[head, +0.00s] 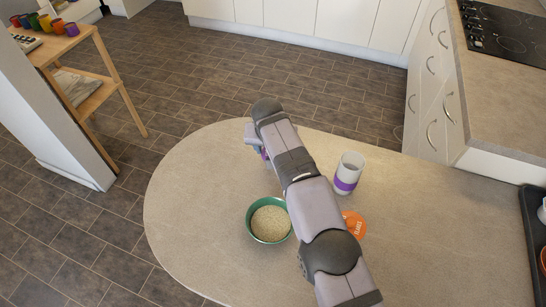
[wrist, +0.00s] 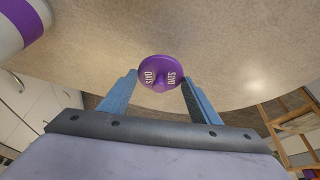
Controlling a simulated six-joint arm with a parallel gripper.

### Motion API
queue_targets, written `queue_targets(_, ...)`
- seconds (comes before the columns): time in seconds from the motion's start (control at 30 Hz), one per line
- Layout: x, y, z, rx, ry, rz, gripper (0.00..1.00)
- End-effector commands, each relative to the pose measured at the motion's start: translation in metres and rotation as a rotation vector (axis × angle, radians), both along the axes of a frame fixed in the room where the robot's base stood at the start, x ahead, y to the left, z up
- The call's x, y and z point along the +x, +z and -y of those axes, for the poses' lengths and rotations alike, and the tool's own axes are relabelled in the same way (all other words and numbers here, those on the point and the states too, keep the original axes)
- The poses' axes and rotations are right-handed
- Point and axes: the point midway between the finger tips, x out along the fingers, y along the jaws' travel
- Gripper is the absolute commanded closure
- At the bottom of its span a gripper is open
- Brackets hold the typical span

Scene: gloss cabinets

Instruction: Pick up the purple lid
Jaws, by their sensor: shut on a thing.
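The purple lid (wrist: 160,72), round with white "OATS" lettering, is between the fingertips of my gripper (wrist: 159,80) in the wrist view. My gripper is shut on it. In the head view only a sliver of purple shows by my gripper, and my arm hides most of the lid. The table surface lies behind the lid in the wrist view; I cannot tell how far it is from the lid.
A white cup with a purple band (head: 348,173) stands right of my arm. A green bowl of oats (head: 252,232) sits left of it. An orange disc (head: 355,224) lies partly behind my arm. The table's left side (head: 190,190) is clear.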

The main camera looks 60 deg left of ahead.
Motion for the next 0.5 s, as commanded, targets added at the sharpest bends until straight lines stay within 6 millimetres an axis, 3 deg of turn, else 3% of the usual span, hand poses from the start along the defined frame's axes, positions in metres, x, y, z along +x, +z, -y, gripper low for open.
queue_targets(0.2, 0.0, 0.039, 0.0, 0.0, 0.001, 0.0, 0.64)
queue_targets(0.5, 0.0, 0.053, 0.0, 0.001, 0.001, 0.001, 0.64)
